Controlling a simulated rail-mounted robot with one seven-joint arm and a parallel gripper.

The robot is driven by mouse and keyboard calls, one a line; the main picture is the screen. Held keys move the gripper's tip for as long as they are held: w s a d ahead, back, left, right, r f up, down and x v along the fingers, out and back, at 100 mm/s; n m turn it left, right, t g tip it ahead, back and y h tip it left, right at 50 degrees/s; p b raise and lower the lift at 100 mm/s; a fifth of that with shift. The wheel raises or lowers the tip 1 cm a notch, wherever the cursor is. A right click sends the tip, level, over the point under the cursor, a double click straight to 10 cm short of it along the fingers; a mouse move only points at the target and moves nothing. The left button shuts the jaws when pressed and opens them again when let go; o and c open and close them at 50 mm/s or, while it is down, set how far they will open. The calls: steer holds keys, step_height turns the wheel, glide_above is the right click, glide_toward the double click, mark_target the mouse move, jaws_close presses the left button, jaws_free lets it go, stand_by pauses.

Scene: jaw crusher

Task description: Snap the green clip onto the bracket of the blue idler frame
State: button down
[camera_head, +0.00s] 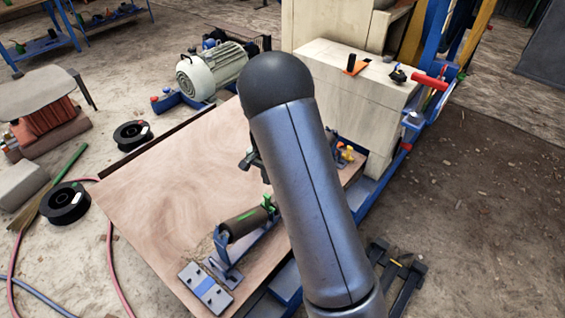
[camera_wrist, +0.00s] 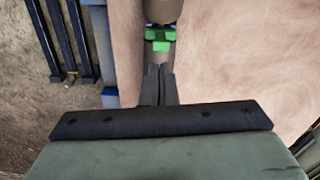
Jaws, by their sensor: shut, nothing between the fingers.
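The blue idler frame (camera_head: 222,248) stands on the plywood board and carries a dark brown roller (camera_head: 252,224) with a green stripe. The green clip (camera_head: 268,204) is at the roller's far right end, partly beside my arm. In the wrist view the green clip (camera_wrist: 160,40) lies across a grey-brown part below the roller end (camera_wrist: 163,10). My gripper (camera_wrist: 160,68) is shut and empty, its fingertips just short of the clip; I cannot tell whether they touch. In the head view my arm hides part of this area. I cannot tell how far the clip is seated on the bracket.
The plywood board (camera_head: 150,190) has wide clear room left of the idler frame. A blue-grey plate (camera_head: 205,290) lies at its near edge. Small orange and yellow parts (camera_head: 346,154) sit right of my arm. Dark metal bars (camera_head: 400,280) are on the floor at right.

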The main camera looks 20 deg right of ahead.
mark_target(267, 195)
steer(key=shift+s+a+f+b, duration=0.1)
steer(key=shift+f+b, duration=0.9)
steer(key=shift+f, duration=0.45)
steer(key=shift+a+f+b, duration=0.1)
steer(key=shift+f+b, duration=0.9)
steer(key=shift+f, duration=0.45)
steer(key=shift+f, duration=0.25)
steer(key=shift+r, duration=0.15)
steer(key=shift+r+p, duration=1.15)
steer(key=shift+r, duration=0.35)
step_height(267, 195, up, 17)
steer(key=p, duration=0.3)
steer(key=shift+p, duration=0.3)
